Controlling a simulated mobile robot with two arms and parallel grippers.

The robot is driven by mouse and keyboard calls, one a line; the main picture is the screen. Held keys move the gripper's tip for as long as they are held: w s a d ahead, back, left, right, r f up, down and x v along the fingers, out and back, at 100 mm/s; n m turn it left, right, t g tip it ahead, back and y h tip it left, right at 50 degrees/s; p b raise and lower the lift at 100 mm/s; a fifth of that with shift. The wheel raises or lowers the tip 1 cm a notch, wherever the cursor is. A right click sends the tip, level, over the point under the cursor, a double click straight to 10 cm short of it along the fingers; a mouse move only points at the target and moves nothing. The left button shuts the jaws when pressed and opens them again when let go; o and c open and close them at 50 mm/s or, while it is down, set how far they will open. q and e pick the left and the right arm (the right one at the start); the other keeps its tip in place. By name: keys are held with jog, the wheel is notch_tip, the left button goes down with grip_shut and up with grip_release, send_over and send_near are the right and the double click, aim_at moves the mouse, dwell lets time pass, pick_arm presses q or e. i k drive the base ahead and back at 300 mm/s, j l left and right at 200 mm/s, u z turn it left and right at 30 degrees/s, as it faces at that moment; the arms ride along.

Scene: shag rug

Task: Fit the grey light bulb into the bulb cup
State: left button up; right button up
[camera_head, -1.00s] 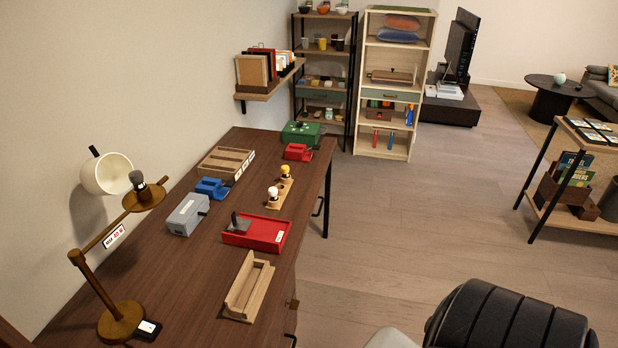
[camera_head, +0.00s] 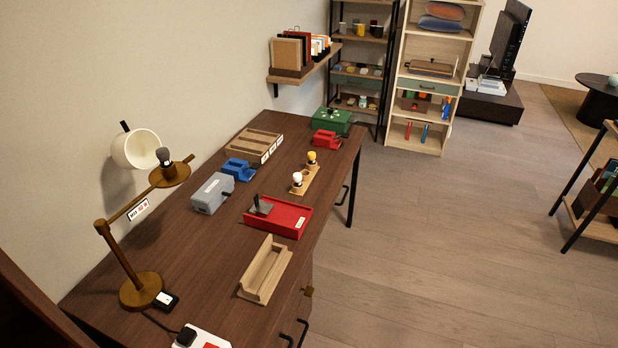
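A small dark grey bulb-shaped piece (camera_head: 164,156) stands upright on the brown disc of the desk lamp (camera_head: 127,258), beside its tilted cream shade (camera_head: 136,149). I take it for the grey light bulb; it is too small to be sure. A white bulb (camera_head: 297,178) and a yellow bulb (camera_head: 311,157) stand in a wooden holder (camera_head: 304,187) on the desk. I cannot make out which part is the bulb cup. Neither of my grippers is in view.
The brown desk (camera_head: 190,285) also holds a red tray (camera_head: 278,217), an empty wooden trough (camera_head: 265,270), a grey box (camera_head: 213,193), a blue piece (camera_head: 239,170), a red piece (camera_head: 326,140), a green box (camera_head: 331,121) and a compartmented wooden tray (camera_head: 254,145).

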aim_at(308, 174)
jog(key=i+l+u, duration=0.2)
jog(key=u, duration=0.3)
jog(key=i+l+u, duration=0.15)
jog(key=l+u, duration=0.3)
jog(key=i+l, duration=0.15)
jog(key=l, duration=0.25)
jog(key=i+l+u, duration=0.1)
jog(key=l, duration=0.25)
jog(key=i+l, duration=0.1)
jog(key=l, duration=0.3)
jog(key=i+l+u, duration=0.15)
jog(key=l, duration=0.25)
jog(key=i+l, duration=0.1)
jog(key=l, duration=0.3)
